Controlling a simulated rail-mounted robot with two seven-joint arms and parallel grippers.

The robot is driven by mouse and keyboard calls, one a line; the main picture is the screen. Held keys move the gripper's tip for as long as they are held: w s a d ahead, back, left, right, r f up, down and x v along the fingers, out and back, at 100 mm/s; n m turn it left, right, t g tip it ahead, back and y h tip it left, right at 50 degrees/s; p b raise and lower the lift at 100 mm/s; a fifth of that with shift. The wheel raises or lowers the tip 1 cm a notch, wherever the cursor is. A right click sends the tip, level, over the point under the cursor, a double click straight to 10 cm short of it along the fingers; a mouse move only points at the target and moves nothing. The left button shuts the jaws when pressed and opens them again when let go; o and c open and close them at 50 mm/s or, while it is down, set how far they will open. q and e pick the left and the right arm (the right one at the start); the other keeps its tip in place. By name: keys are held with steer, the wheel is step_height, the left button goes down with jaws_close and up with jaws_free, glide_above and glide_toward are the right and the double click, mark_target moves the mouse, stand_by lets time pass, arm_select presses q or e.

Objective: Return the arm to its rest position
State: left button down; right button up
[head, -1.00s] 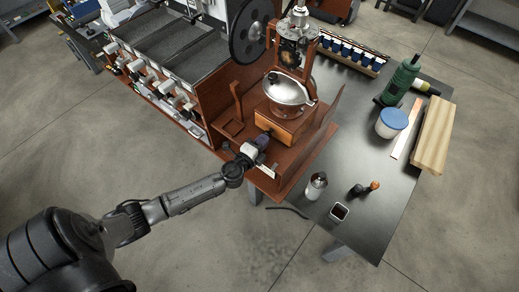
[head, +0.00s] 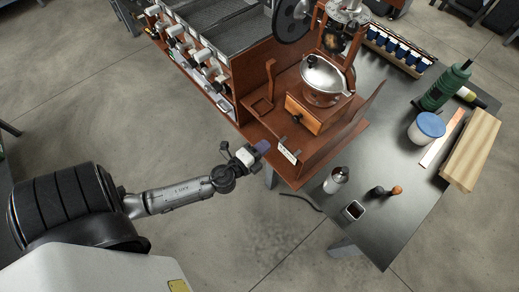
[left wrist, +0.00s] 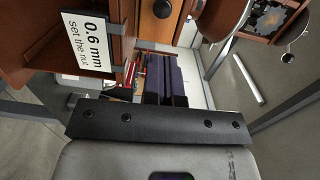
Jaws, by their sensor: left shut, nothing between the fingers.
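My left gripper (head: 262,147) is shut and empty in the head view, just off the front left edge of the wooden grinder stand (head: 268,120). Its dark purple fingers (left wrist: 165,80) lie together in the left wrist view. My left arm reaches in from the lower left over bare floor. The grinder's wooden drawer (head: 318,116) with its dark knob is behind and to the right of the fingers, apart from them. A small white card (head: 287,153) stands at the stand's front edge; in the left wrist view the card (left wrist: 88,42) reads "0.6 mm set the nut". My right gripper is not in view.
The dark table (head: 375,225) holds a metal canister (head: 336,180), a small square cup (head: 353,211), a blue-lidded tub (head: 426,129), a green bottle (head: 442,88) and a wood block (head: 471,150). The roaster bank (head: 195,62) stands at the upper left. Floor at the left is free.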

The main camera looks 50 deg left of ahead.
arm_select(q)
steer(key=shift+s+d, duration=0.1)
steer(key=shift+s, duration=0.65)
steer(key=s+a+f+n+g+y, duration=0.3)
steer(key=s+a+n+g+y, duration=0.3)
steer(key=n+g, duration=0.4)
steer(key=s+d+n+g+h, duration=0.2)
steer(key=s+d+h, duration=0.25)
steer(key=d, duration=0.35)
steer(key=s+d+n+g+h, duration=0.2)
steer(key=s+d+n+h, duration=0.15)
steer(key=s+d, duration=0.4)
step_height(320, 180, up, 30)
steer(key=w+p, duration=0.1)
steer(key=p, duration=2.9)
steer(key=shift+w+d+r+m+p, duration=0.15)
steer(key=shift+d+r+m+p, duration=0.05)
steer(key=shift+d+m+p, duration=0.2)
